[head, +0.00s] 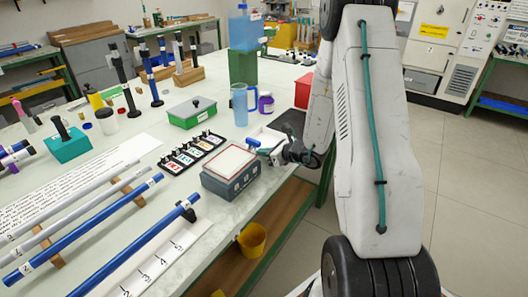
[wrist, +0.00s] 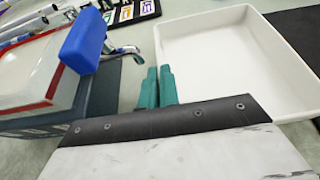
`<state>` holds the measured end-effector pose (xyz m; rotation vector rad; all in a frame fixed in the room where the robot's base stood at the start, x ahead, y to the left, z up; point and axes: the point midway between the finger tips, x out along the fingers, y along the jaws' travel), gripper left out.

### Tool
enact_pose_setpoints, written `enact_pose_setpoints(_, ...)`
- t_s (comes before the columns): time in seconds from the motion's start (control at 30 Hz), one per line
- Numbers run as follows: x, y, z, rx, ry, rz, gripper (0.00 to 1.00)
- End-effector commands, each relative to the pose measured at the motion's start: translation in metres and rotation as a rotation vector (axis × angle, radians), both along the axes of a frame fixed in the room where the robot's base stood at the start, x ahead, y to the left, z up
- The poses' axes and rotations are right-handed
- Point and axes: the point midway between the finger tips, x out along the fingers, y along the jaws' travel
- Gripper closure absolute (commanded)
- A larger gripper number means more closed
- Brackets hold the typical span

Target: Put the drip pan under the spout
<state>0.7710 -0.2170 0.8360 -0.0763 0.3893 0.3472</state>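The drip pan is a shallow white rectangular tray (wrist: 215,50). In the head view a strip of it (head: 264,134) shows behind my gripper. My gripper (wrist: 158,88) has its two teal fingers close together, one on each side of the pan's left wall, apparently pinching it. In the head view the gripper (head: 283,152) is partly hidden by my arm. Whether the pan is lifted cannot be told.
The grey box (head: 228,188) with a red-rimmed white top stands left of the gripper. Labelled cards (head: 192,150), a blue jug (head: 240,105), a purple-lidded jar (head: 266,103) and a red bin (head: 303,92) are around. A dark mat (wrist: 295,35) lies right of the pan.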

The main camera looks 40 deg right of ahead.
Motion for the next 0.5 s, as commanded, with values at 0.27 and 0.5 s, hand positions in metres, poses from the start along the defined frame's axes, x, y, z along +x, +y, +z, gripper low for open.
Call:
enact_pose_setpoints(0.27,-0.0005,-0.0016,-0.0024,-0.001,0.000,-0.002,0.75)
enact_pose_setpoints(0.5,-0.0009,-0.0032,-0.0016,-0.001,0.000,-0.004,0.75)
